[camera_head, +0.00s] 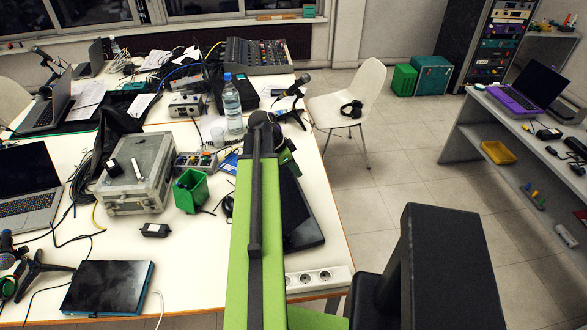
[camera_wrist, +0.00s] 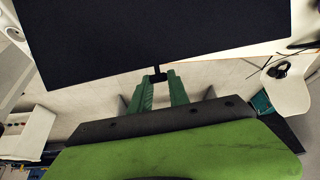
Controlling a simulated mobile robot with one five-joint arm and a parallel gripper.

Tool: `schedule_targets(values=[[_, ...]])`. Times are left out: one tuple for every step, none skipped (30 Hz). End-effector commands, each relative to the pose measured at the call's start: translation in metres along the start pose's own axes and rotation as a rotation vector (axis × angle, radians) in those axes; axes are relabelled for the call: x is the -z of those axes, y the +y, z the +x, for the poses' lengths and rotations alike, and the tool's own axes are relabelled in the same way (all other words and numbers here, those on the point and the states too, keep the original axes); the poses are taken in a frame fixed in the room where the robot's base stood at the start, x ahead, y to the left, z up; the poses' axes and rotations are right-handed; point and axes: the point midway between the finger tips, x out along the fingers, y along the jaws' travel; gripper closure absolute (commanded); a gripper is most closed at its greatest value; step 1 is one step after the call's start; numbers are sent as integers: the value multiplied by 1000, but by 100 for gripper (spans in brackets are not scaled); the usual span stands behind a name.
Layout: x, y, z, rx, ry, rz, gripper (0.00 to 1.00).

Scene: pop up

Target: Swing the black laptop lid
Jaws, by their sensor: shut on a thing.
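The black laptop lid (camera_wrist: 165,35) fills the upper part of the wrist view as a broad dark panel. In the head view, the black laptop (camera_head: 303,215) is at the table's right edge, partly hidden behind my green arm. My gripper (camera_wrist: 160,77) shows two green fingers meeting the lid's near edge around its middle, with a small dark piece between the tips. It is shut on the lid's edge. The fingertips are hidden by my arm in the head view, and the lid's exact angle is hard to tell.
A water bottle (camera_head: 232,105), green bin (camera_head: 190,191) and metal case (camera_head: 138,172) stand left of my arm. A power strip (camera_head: 318,279) lies at the table's edge. A white chair (camera_head: 350,95) stands beyond the table. The floor between table and right shelf is open.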

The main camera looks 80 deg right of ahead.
Motion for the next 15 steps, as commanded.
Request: schedule_targets(values=[[1, -1, 8, 1, 4, 2, 100], [1, -1, 11, 1, 4, 1, 100], [1, -1, 15, 1, 4, 1, 100], [1, -1, 18, 1, 3, 1, 100], [2, -1, 20, 1, 3, 0, 100], [2, 0, 24, 0, 3, 0, 100], [2, 0, 26, 0, 2, 0, 100], [3, 0, 29, 0, 2, 0, 100], [3, 0, 33, 0, 1, 1, 100], [4, 0, 36, 0, 1, 1, 100], [4, 0, 38, -1, 1, 1, 100], [4, 0, 42, 0, 0, 1, 100], [5, 0, 44, 0, 0, 1, 100], [5, 0, 47, 0, 0, 1, 100], [5, 0, 50, 0, 0, 0, 100]])
